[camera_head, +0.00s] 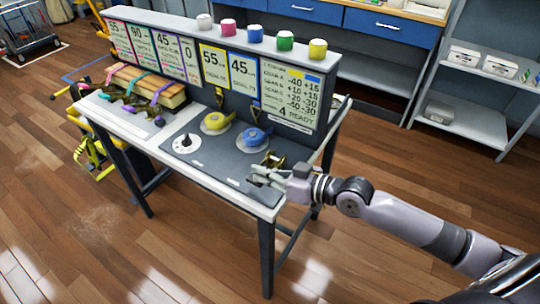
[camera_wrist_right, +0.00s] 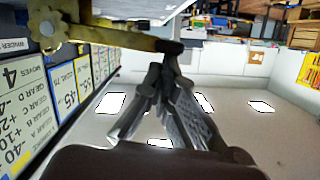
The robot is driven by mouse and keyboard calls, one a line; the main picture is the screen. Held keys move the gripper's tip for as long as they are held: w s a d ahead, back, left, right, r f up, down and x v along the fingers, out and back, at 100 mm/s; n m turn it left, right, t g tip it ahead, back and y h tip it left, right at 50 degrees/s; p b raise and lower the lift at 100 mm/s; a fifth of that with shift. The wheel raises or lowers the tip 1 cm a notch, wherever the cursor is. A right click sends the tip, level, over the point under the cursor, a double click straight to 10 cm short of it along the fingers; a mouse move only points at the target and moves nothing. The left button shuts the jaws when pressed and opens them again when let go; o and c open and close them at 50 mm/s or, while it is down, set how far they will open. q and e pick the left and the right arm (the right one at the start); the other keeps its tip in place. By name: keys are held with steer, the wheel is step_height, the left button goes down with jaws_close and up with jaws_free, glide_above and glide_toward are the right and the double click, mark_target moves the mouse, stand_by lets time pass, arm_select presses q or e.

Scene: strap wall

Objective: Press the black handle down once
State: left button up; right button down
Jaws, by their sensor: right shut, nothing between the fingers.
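The black handle (camera_wrist_right: 170,47) is the dark knob at the end of a brass lever (camera_wrist_right: 110,37) in the right wrist view. In the head view, the brass mechanism (camera_head: 272,158) stands at the right end of the table's dark panel, partly hidden by my right gripper. My right gripper (camera_head: 261,174) is shut and empty, low over the front right of the table. In the right wrist view its closed fingertips (camera_wrist_right: 160,76) lie very close to the black handle; I cannot tell whether they touch. My left gripper is not in view.
A white dial (camera_head: 187,143), a yellow reel (camera_head: 215,123) and a blue reel (camera_head: 253,138) sit left of the mechanism. An upright board with number cards (camera_head: 288,92) rises behind, with several coloured knobs on top. Open wooden floor (camera_head: 390,240) lies at the right.

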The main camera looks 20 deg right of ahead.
steer(key=r+p, duration=0.4)
steer(key=r, duration=0.1)
steer(key=shift+w+d+p, duration=0.1)
steer(key=shift+w+p, duration=0.1)
steer(key=shift+p, duration=0.2)
steer(key=f+b+v, duration=0.1)
steer(key=b+v, duration=0.1)
steer(key=v, duration=0.8)
steer(key=shift+s, duration=0.1)
